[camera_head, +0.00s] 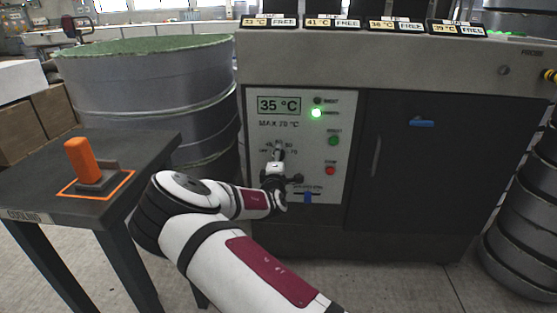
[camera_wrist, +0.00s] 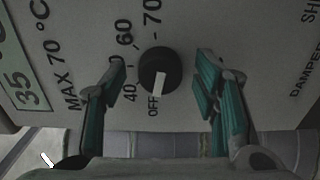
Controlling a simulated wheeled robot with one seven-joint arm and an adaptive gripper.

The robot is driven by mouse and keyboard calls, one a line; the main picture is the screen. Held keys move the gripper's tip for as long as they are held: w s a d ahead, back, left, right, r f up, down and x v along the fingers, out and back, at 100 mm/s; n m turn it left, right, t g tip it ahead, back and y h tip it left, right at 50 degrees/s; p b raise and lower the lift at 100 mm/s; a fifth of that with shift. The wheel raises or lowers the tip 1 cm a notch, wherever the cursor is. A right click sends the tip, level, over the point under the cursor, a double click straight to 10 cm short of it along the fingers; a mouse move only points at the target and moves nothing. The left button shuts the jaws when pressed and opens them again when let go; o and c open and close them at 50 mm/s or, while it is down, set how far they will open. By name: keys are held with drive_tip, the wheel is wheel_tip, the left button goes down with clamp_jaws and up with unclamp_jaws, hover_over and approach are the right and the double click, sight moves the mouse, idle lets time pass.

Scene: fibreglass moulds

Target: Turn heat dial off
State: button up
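The heat dial (camera_wrist: 160,70) is a round black knob with a white pointer mark, in the middle of the wrist view. The mark points down toward the OFF label (camera_wrist: 154,106), with 40, 60 and 70 printed around the knob. My gripper (camera_wrist: 161,64) is open, with one teal-padded finger on each side of the dial and a visible gap to it on both sides. The display (camera_head: 279,105) reads 35 °C.
A green lamp (camera_head: 316,113) is lit on the panel. A dark table (camera_head: 130,160) with an orange-handled tool (camera_head: 82,160) and a large drum (camera_head: 150,75) stand left.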

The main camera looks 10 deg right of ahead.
drive_tip(key=v, duration=1.2)
